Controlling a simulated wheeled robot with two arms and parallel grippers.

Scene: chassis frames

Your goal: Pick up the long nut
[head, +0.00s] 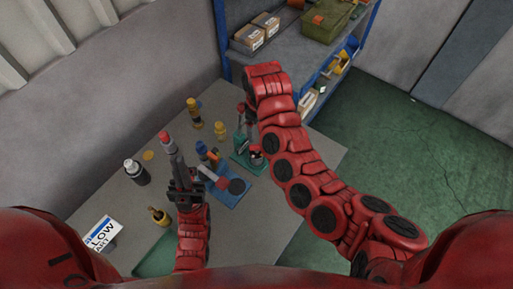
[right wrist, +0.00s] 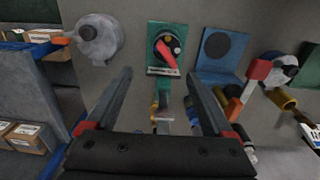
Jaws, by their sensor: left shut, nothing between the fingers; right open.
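I cannot tell for sure which small part is the long nut. A small yellowish part (right wrist: 155,106) and a pale piece below it show between the fingers in the right wrist view, too small to make out. My right gripper (right wrist: 160,78) is open, with nothing gripped. In the head view its end (head: 242,108) is mostly hidden by my red arm, near a green fixture (head: 246,161). The same fixture, with a red and black part on it, shows beyond the fingers in the right wrist view (right wrist: 158,71). My left gripper (head: 178,164) is shut and empty over the table's middle.
The grey table (head: 262,222) also bears a blue fixture (head: 229,198), a black-and-white bottle (head: 137,173), yellow-topped bottles (head: 193,108) and a white sign (head: 102,233). A blue shelf (head: 285,57) stands behind. The table's front right is clear.

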